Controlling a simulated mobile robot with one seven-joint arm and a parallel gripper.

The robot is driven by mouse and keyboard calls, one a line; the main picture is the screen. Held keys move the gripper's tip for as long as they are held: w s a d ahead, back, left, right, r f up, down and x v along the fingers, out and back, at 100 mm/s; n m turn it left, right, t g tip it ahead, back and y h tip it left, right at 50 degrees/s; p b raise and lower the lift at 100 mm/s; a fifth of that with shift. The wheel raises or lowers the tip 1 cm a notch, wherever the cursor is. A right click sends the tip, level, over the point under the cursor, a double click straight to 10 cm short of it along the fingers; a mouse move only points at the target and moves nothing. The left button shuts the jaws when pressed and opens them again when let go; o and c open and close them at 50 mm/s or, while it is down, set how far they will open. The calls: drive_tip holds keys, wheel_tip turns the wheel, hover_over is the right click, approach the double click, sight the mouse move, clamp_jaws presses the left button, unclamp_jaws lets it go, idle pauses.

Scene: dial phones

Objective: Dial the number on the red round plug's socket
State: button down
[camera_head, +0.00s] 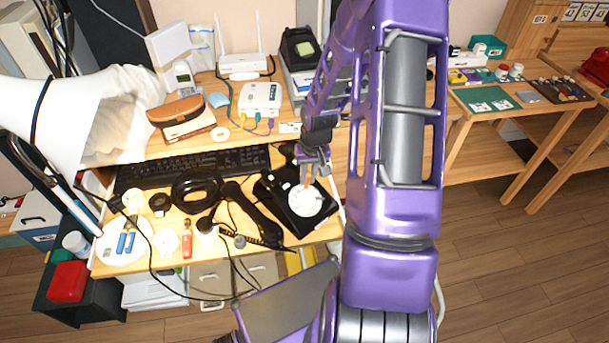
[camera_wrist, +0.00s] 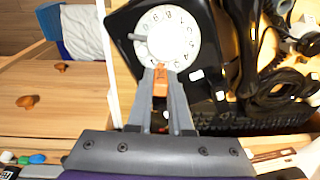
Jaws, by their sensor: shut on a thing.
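A black rotary phone (camera_head: 284,197) with a white dial (camera_head: 306,201) lies on the desk; its dial (camera_wrist: 168,38) fills the upper middle of the wrist view. My gripper (camera_head: 314,160) is above the phone, its fingers shut on a narrow orange-brown piece (camera_wrist: 160,84). This piece points at the dial's near edge; I cannot tell whether it touches. A grey finger stop (camera_wrist: 138,37) shows at the dial's left. The black handset (camera_head: 252,214) lies off the phone, to its left. I cannot make out a red round plug or its socket's number.
A black keyboard (camera_head: 190,170) and headphones (camera_head: 195,193) lie left of the phone. A white box with coloured cables (camera_head: 261,98) stands behind. Loose cords cross the desk's front. A second table with small items (camera_head: 490,98) stands right, beyond my arm.

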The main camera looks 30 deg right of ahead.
drive_tip(key=shift+d, duration=0.15)
drive_tip(key=shift+s+d+f, duration=0.2)
drive_tip(key=shift+s+d, duration=0.1)
drive_tip(key=shift+d, duration=0.15)
idle(0.4)
drive_tip(key=shift+s+d+f, duration=0.15)
drive_tip(key=shift+s+d, duration=0.05)
drive_tip(key=shift+s, duration=0.1)
drive_tip(key=shift+s+d+f, duration=0.1)
drive_tip(key=shift+s, duration=0.15)
drive_tip(key=shift+s+d+f, duration=0.15)
drive_tip(key=shift+s+f, duration=0.1)
drive_tip(key=shift+s, duration=0.2)
